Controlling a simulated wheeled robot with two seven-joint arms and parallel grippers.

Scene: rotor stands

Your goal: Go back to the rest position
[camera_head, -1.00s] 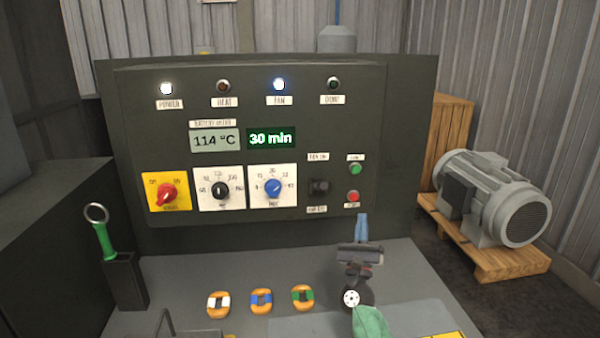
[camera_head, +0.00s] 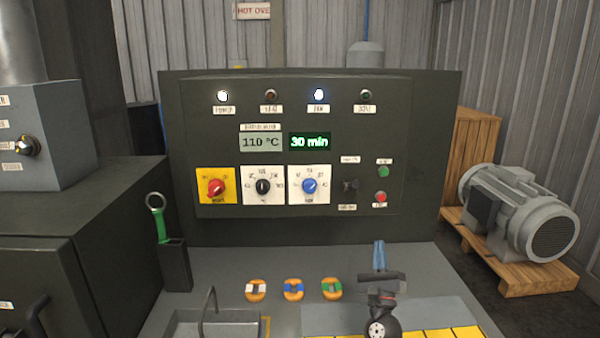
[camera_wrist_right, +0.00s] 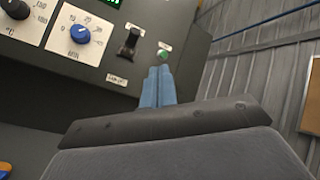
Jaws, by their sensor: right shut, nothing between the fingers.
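My right gripper (camera_head: 379,255) is in front of the control panel's lower right part, above the bench top. Its blue fingers are together with nothing between them, and they also show in the right wrist view (camera_wrist_right: 158,86). The panel (camera_head: 290,225) stands upright behind it, with a red knob (camera_head: 216,187), a black knob (camera_head: 263,187), a blue knob (camera_head: 310,186) and a black switch (camera_head: 349,187). The displays read 110 °C (camera_head: 262,142) and 30 min (camera_head: 310,142). The power and fan lamps are lit. My left gripper does not show.
Three orange rings with white, blue and green bands (camera_head: 293,290) lie on the bench. A green-handled tool (camera_head: 160,222) stands in a dark holder (camera_head: 175,265). A tray with a handle (camera_head: 210,322) is at the front. A grey motor (camera_head: 520,215) sits on a pallet at right.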

